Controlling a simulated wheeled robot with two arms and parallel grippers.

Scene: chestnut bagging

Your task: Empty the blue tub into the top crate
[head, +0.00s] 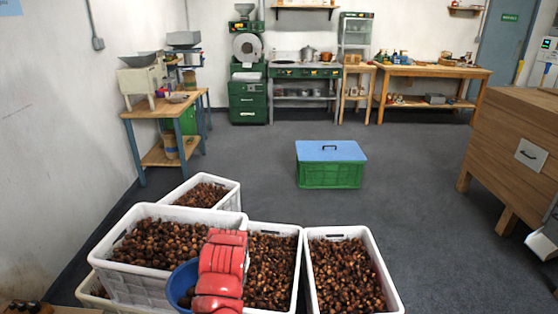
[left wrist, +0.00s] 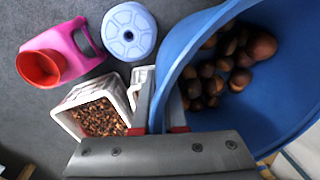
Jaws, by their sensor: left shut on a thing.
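The blue tub (head: 179,280) is at the lower middle of the head view, beside my red left arm and overlapping the front right of the top crate in the picture. The left wrist view shows the tub (left wrist: 205,128) tilted, with several brown chestnuts (left wrist: 222,65) inside. My left gripper (left wrist: 165,112) is shut on the tub's rim; in the head view my arm hides it. The top crate (head: 135,284) is white, filled with chestnuts, and stands on another white crate (head: 86,297). My right gripper is not in view.
More white crates of chestnuts stand behind (head: 236,200) and to the right (head: 392,292). A green crate with a blue lid (head: 330,152) sits on open floor. The left wrist view shows a pink jug (left wrist: 62,38) and a pale round object (left wrist: 130,30).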

